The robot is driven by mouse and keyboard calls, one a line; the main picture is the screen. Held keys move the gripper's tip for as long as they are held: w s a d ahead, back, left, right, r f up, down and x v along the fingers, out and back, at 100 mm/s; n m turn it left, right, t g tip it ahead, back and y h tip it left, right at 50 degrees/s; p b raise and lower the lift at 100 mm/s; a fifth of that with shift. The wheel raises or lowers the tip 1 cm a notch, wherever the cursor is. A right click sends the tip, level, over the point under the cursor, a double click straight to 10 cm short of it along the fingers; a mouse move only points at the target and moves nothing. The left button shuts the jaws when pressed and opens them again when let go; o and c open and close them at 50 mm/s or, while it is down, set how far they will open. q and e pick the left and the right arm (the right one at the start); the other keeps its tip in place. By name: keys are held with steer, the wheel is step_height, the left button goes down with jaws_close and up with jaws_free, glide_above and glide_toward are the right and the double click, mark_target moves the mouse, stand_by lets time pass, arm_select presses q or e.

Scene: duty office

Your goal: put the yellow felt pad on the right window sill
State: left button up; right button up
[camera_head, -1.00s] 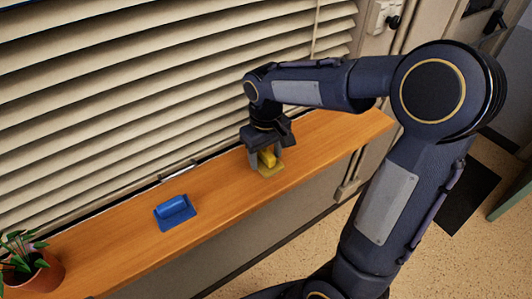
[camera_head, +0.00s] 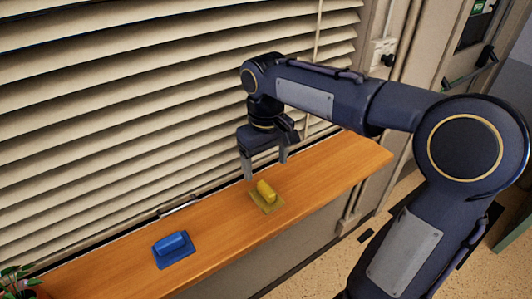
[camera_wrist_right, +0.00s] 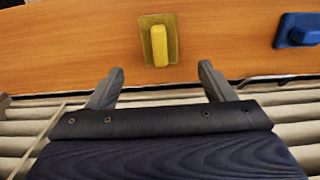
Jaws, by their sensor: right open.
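The yellow felt pad (camera_head: 267,200) lies flat on the wooden window sill (camera_head: 222,209), with a raised yellow block on top as its grip. It also shows in the right wrist view (camera_wrist_right: 159,42), ahead of the fingertips. My right gripper (camera_head: 265,170) is open and empty, above and a little behind the pad, apart from it. Its two spread fingers also show in the right wrist view (camera_wrist_right: 161,78). My left gripper is out of view.
A blue pad (camera_head: 173,249) with a blue grip lies on the sill to the left. A potted plant (camera_head: 18,282) stands at the sill's left end, partly cut off. Blinds (camera_head: 120,120) run behind the sill. The sill's right end is bare.

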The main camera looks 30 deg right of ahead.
steer(key=s+a+f+m+t+y, duration=0.1)
steer(key=s+a+f+t+y, duration=0.1)
steer(key=s, duration=0.6)
steer(key=s+a+f+m+t+y, duration=0.1)
steer(key=s+a+f+t, duration=0.1)
steer(key=s, duration=0.7)
steer(key=shift+a+f+m+t+y, duration=0.15)
steer(key=shift+f+m+t+y, duration=0.25)
steer(key=shift+f+t, duration=0.45)
steer(key=shift+s, duration=0.1)
steer(key=shift+c, duration=0.3)
